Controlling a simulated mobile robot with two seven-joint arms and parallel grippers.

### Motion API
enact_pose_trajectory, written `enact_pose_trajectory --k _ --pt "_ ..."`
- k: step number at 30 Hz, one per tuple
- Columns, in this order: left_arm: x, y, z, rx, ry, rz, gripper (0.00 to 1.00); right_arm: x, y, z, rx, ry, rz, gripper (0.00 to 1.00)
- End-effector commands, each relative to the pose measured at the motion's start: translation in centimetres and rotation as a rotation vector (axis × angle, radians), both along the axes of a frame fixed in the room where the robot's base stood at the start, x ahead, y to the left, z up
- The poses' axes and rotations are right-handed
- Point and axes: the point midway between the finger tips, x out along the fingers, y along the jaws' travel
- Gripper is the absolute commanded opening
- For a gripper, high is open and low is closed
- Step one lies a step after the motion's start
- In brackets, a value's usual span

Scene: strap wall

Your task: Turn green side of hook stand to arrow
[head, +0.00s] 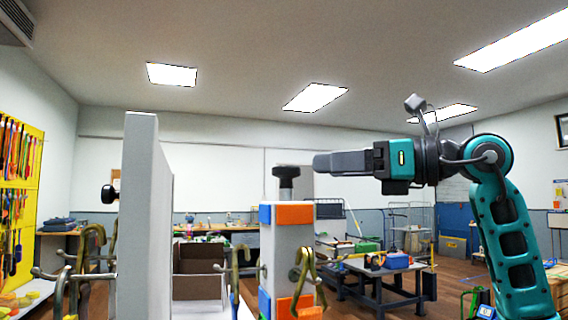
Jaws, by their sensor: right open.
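The hook stand (293,245) is a grey upright post with a black knob (287,171) on top. Its upper band is blue on the left face and orange on the right face; similar colours show lower down. Brass-coloured hooks or clips hang at its sides. No green face and no arrow can be made out. My right gripper (320,162) comes in from the right, level, with its dark fingers pointing left at about knob height. Its fingertips are close to the knob's right side; the depth gap cannot be told. It is open and empty. My left gripper is out of view.
A tall pale panel (140,220) stands to the left, with a black knob (108,193) and metal hooks (62,275) beside it. A cardboard box (197,287) shows between panel and stand. A workbench (385,273) stands behind at right.

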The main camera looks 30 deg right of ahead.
Motion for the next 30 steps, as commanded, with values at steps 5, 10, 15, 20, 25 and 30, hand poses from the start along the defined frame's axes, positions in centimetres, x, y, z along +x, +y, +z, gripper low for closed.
enact_pose_trajectory --k 5,10,15,20,25,30 --pt "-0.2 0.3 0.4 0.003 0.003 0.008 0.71 3.3 2.3 0.3 0.001 0.000 0.007 0.72" --pt "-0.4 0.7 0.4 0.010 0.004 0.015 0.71 5.8 3.7 0.2 0.002 0.000 0.004 0.72" --pt "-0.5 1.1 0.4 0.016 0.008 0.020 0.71 7.1 4.5 0.1 0.002 -0.001 0.004 0.72" --pt "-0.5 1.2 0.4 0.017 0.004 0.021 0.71 7.5 4.7 0.0 0.000 -0.001 0.002 0.72" --pt "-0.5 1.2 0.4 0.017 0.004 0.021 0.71 7.5 4.7 0.0 0.000 0.000 0.002 0.72" --pt "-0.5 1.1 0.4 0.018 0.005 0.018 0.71 7.4 4.6 0.0 0.000 0.000 0.002 0.58"
